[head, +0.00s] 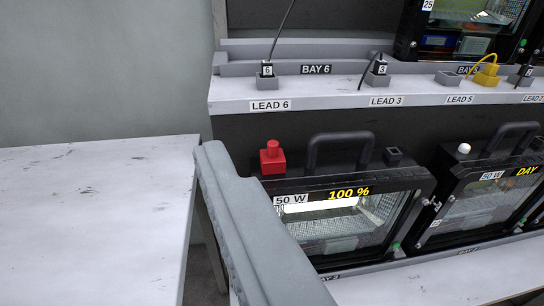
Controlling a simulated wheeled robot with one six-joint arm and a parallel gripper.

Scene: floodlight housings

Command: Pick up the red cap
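The red cap (272,158) has a square base with a round knob on top. It sits upright at the back left top of a black floodlight housing (410,183), left of that housing's handle. A grey part that looks like my gripper (213,160) reaches up from the bottom middle, its end left of the red cap in the picture. A gap shows between the two. I see only one grey shape and no separate fingers, so its opening cannot be made out. It hides part of the housing's left side.
The housing's black handle (311,150) arches right of the cap. Another housing (490,205) with a white knob (464,148) stands to the right. A shelf (330,101) with labelled leads runs behind. A bare white table (90,220) lies left, with a gap before the bench.

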